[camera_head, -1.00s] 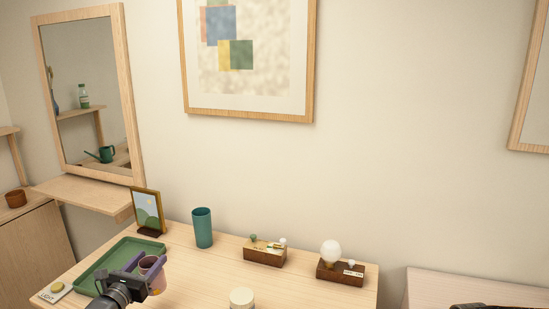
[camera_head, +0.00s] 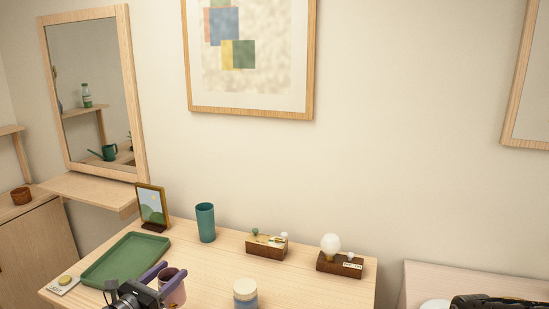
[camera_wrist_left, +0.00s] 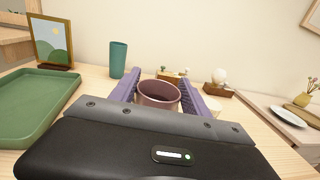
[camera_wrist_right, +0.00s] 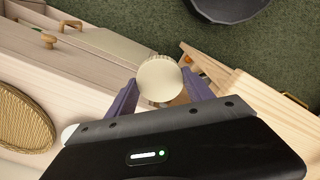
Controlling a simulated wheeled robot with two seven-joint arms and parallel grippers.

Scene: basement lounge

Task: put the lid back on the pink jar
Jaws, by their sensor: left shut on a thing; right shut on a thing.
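The pink jar (camera_head: 173,290) stands open-topped between the purple fingers of my left gripper (camera_head: 160,283), right of the green tray. In the left wrist view the jar's round mouth (camera_wrist_left: 158,94) faces up without a lid, and the fingers grip it from both sides. I cannot tell whether its base touches the table. My right gripper (camera_wrist_right: 160,92) is shut on a round cream lid (camera_wrist_right: 159,79), seen face-on in the right wrist view. In the head view only the dark body of the right gripper shows at the lower right corner; its fingers are hidden.
A blue jar with a cream lid (camera_head: 245,295) stands right of the pink jar. The green tray (camera_head: 105,282), picture frame (camera_head: 151,207), teal cup (camera_head: 205,222) and two wooden blocks (camera_head: 266,246) (camera_head: 339,264) stand on the table. A side table (camera_head: 470,280) is at right.

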